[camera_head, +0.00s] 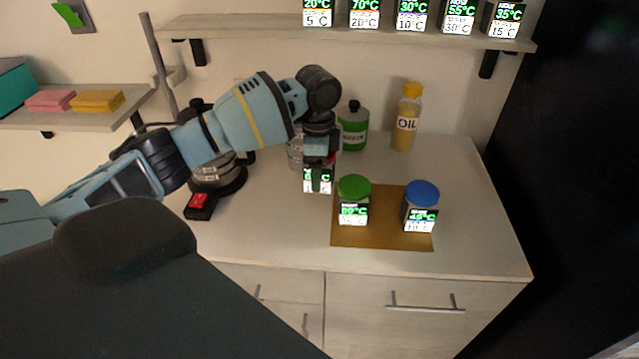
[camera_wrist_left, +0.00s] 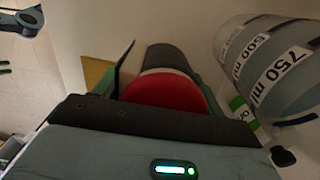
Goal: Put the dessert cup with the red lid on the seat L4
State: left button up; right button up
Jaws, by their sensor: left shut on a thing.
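My left gripper (camera_head: 319,166) is shut on the dessert cup with the red lid. The cup's red lid (camera_wrist_left: 165,92) sits between the fingers in the left wrist view. In the head view the gripper covers most of the cup (camera_head: 318,186); part of its display face and a sliver of red show. It is left of the brown mat (camera_head: 375,238); I cannot tell whether it touches the counter. A green-lidded cup (camera_head: 354,213) and a blue-lidded cup (camera_head: 420,219) stand on the mat. No marking reading L4 is legible. My right gripper is not in view.
Several display-faced items (camera_head: 411,17) stand on the upper wall shelf (camera_head: 270,27). A clear marked container (camera_wrist_left: 265,62) is close beside the gripper. The counter's right side (camera_head: 480,225) is clear.

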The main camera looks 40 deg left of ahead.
pick_arm(q)
jog(key=shift+f, duration=2.45)
jog(key=o, duration=1.1)
jog(key=shift+f, duration=0.15)
notch_tip(320, 180, up, 12)
jog(key=shift+r, duration=0.1)
jog(key=shift+o, duration=0.5)
